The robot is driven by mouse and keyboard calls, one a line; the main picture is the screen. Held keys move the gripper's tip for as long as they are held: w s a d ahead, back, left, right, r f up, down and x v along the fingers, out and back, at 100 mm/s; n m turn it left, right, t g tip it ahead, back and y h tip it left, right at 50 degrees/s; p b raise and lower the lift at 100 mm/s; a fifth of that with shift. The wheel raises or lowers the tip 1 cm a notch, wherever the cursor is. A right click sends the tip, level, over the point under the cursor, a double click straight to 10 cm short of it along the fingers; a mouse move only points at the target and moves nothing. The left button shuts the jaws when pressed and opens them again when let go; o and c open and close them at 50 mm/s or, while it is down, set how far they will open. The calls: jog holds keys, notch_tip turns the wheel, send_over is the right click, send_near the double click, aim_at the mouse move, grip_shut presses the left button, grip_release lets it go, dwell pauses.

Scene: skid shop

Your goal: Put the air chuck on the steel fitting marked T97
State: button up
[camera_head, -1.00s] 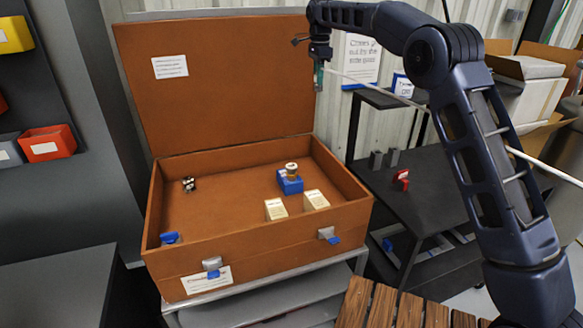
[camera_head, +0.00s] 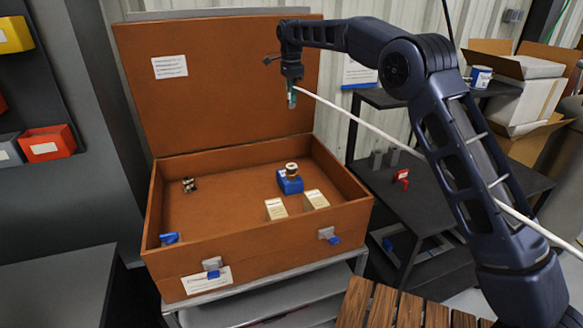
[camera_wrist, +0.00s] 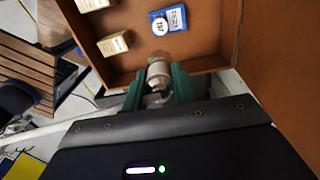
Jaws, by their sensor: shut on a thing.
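My gripper (camera_head: 291,97) hangs above the open brown case (camera_head: 255,235), in front of its raised lid. In the wrist view, its green fingers (camera_wrist: 157,92) are shut on a metallic cylinder, the air chuck (camera_wrist: 158,74). A white hose (camera_head: 400,143) runs from the gripper to the lower right. A blue block (camera_head: 290,186) inside the case bears a round copper-and-pale fitting (camera_head: 292,169). The block also shows in the wrist view (camera_wrist: 176,16), with a label too small to read surely. The chuck is apart from the fitting.
Two cream blocks (camera_head: 276,209) (camera_head: 316,200) stand in front of the blue block. A small black-and-silver thing (camera_head: 189,184) and a blue piece (camera_head: 170,238) lie at the case's left. A dark cart (camera_head: 430,185) with a red item (camera_head: 401,177) stands right.

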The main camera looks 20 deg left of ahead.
send_over(291, 166)
notch_tip(291, 166, down, 26)
jog(key=shift+w+r, duration=0.1)
jog(key=shift+r, duration=0.05)
dwell(0.6)
jog(key=o, duration=1)
jog(key=shift+o, duration=0.2)
notch_tip(291, 166, up, 12)
jog(key=shift+d, duration=0.1)
